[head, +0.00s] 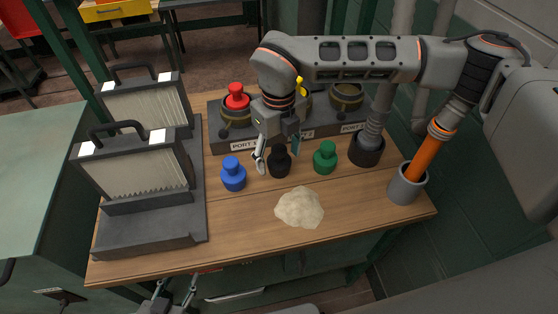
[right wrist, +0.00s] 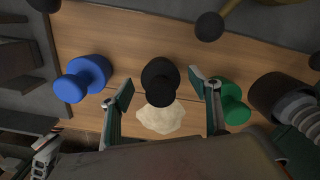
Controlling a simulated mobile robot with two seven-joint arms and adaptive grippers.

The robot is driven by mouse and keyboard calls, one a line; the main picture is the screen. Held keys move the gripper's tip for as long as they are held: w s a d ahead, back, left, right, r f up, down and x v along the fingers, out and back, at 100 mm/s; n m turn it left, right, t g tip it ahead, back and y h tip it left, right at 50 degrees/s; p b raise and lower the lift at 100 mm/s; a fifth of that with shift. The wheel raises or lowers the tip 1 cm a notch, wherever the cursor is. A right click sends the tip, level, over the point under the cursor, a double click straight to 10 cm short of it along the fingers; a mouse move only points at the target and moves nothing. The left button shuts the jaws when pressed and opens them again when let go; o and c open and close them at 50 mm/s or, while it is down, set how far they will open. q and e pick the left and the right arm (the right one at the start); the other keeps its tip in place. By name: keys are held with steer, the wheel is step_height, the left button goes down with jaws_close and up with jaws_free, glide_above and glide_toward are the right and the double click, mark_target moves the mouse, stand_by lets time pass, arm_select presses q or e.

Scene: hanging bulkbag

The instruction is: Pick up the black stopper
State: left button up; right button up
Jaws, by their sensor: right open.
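The black stopper (head: 279,165) stands upright on the wooden table between a blue stopper (head: 233,175) and a green stopper (head: 325,158). My right gripper (head: 278,153) is open and points down over the black stopper, one finger on each side of its knob. In the right wrist view, the black stopper (right wrist: 160,82) shows between the spread fingers (right wrist: 162,88), with gaps on both sides. The blue stopper (right wrist: 84,78) is outside the left finger; the green stopper (right wrist: 232,102) is close outside the right one. My left gripper (head: 176,292) is low at the front edge, fingers apart.
A pale powder heap (head: 300,207) lies in front of the black stopper. Behind is a grey port block (head: 218,143) with a red stopper (head: 236,96). Filter panels on a dark stand (head: 150,235) are left; a grey cup (head: 407,186) with an orange handle is right.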

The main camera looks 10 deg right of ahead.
steer(key=shift+f, duration=1.35)
steer(key=c, duration=1.3)
steer(key=shift+o, duration=0.2)
steer(key=shift+r, duration=0.1)
